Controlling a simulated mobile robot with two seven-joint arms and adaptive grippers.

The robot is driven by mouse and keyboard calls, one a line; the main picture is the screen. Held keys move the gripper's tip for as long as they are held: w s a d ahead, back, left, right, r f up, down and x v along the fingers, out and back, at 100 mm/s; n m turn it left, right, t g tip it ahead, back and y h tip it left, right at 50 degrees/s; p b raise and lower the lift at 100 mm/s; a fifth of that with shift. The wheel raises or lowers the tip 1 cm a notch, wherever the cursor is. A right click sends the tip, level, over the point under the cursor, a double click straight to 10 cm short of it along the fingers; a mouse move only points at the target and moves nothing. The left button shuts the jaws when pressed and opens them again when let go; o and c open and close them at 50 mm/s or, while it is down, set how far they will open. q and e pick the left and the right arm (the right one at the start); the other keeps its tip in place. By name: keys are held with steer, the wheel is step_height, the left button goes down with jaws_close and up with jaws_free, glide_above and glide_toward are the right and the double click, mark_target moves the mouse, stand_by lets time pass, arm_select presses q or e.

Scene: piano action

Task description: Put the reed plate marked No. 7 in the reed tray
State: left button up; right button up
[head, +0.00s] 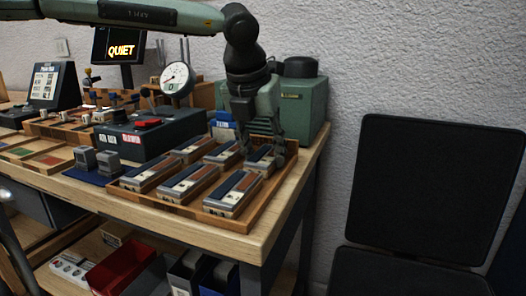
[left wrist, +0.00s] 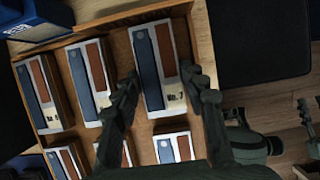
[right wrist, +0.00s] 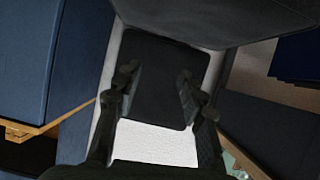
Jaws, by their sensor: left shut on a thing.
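The reed plate marked No. 7 (left wrist: 160,65) is a grey block with a dark blue strip and a brown strip. My left gripper (left wrist: 158,92) is shut on it, one finger at each long side; the gripper also shows in the head view (head: 264,152). The plate (head: 260,160) is at the far right corner of the wooden tray (head: 190,212), inside the rim as seen from above. I cannot tell whether it rests on the tray floor. My right gripper (right wrist: 157,85) is open and empty, its fingers apart, and out of the head view.
Several similar plates (head: 233,192) fill the other places of the tray. A green machine (head: 300,105) stands close behind the gripper, and a dial gauge (head: 176,79) to its left. A dark box with a red top (head: 148,135) stands left. A black chair (head: 430,185) is at right.

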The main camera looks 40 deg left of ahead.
steer(key=shift+w, duration=0.1)
arm_select(q)
steer(key=shift+f, duration=0.1)
steer(key=o, duration=0.9)
steer(key=shift+o, duration=0.2)
arm_select(e)
steer(key=shift+w+a+r+t+y, duration=0.15)
steer(key=shift+a+r+t+y, duration=0.15)
steer(key=shift+a+r, duration=0.25)
steer(key=shift+d, duration=0.15)
arm_select(q)
steer(key=v, duration=1.2)
steer(key=shift+p, duration=0.45)
arm_select(e)
steer(key=s+d+f+g+h, duration=0.2)
steer(key=d+f, duration=0.2)
steer(key=f, duration=0.1)
steer(key=shift+s+g, duration=0.3)
steer(key=shift+g, duration=0.1)
